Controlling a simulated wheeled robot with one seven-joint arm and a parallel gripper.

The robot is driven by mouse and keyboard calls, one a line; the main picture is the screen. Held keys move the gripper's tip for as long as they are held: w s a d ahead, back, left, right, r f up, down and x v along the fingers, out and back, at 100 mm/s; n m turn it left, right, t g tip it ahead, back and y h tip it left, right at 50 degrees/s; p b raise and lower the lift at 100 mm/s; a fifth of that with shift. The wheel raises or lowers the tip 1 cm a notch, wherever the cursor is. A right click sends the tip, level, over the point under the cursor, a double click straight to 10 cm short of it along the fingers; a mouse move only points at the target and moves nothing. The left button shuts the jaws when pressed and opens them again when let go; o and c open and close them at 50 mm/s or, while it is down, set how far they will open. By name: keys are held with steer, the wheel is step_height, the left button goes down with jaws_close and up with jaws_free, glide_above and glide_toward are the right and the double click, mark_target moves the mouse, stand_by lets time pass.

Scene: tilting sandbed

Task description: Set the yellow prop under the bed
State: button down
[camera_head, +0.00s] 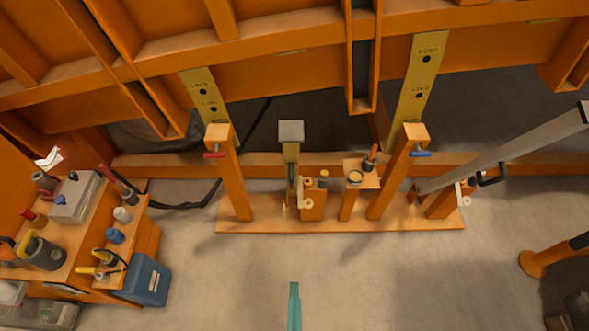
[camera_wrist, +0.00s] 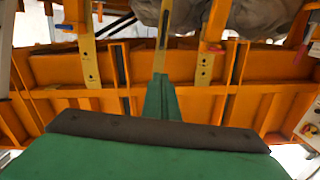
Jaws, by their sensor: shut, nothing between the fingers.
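The bed (camera_head: 300,50) is a big orange ribbed frame across the top of the head view; it also fills the middle of the wrist view (camera_wrist: 60,75).
Two yellow hole plates (camera_head: 207,100) (camera_head: 418,85) hang by the posts, near red (camera_head: 214,155) and blue (camera_head: 420,154) pins. A grey lever (camera_head: 500,150) slants up right. A tool bench (camera_head: 75,225) and blue bin (camera_head: 148,280) stand left. The front floor is mostly clear.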

mark_target(296, 159)
steer(key=w+f+t, duration=0.3)
steer(key=w+t, duration=0.1)
steer(key=w, duration=2.1)
steer(key=shift+w+d+t, duration=0.3)
steer(key=shift+d, duration=0.1)
steer(key=shift+w+f, duration=0.1)
steer(key=x, duration=1.3)
steer(key=shift+w, duration=0.35)
